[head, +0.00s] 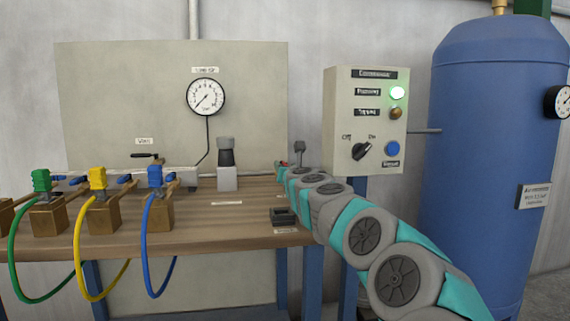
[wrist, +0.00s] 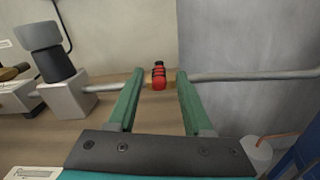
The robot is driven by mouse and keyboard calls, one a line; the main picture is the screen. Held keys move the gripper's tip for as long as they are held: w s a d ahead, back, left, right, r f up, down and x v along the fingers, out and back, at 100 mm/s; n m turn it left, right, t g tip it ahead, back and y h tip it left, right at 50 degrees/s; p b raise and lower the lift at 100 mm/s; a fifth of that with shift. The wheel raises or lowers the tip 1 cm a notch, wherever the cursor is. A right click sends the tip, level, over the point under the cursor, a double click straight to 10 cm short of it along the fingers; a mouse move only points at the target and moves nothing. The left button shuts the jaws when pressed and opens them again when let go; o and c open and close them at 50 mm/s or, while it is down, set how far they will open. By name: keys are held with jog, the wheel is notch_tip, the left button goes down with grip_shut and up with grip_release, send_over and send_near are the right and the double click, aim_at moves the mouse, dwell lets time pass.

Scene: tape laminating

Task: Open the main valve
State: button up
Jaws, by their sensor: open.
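A small red valve handle (wrist: 159,77) with dark bands sits on a grey pipe (wrist: 245,75), with brass fittings beside it, in the wrist view. I take it for the main valve; no label for it is readable. My gripper (wrist: 160,82) is open and empty, its two green fingers on either side of the red handle in the picture. Whether they touch it or still stand short of it, I cannot tell. In the head view my arm hides the red handle, and my gripper's jaws are too small to make out.
A grey block with a dark-topped regulator (head: 226,160) stands left of my arm. A control box (head: 365,120) with a lit green lamp and a blue tank (head: 490,150) are to the right. Green, yellow and blue hose valves (head: 97,178) line the workbench (head: 220,225). A small black tray (head: 283,216) lies near its edge.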

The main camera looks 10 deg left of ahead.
jog(key=shift+x, duration=0.85)
grip_shut()
dwell(1.0)
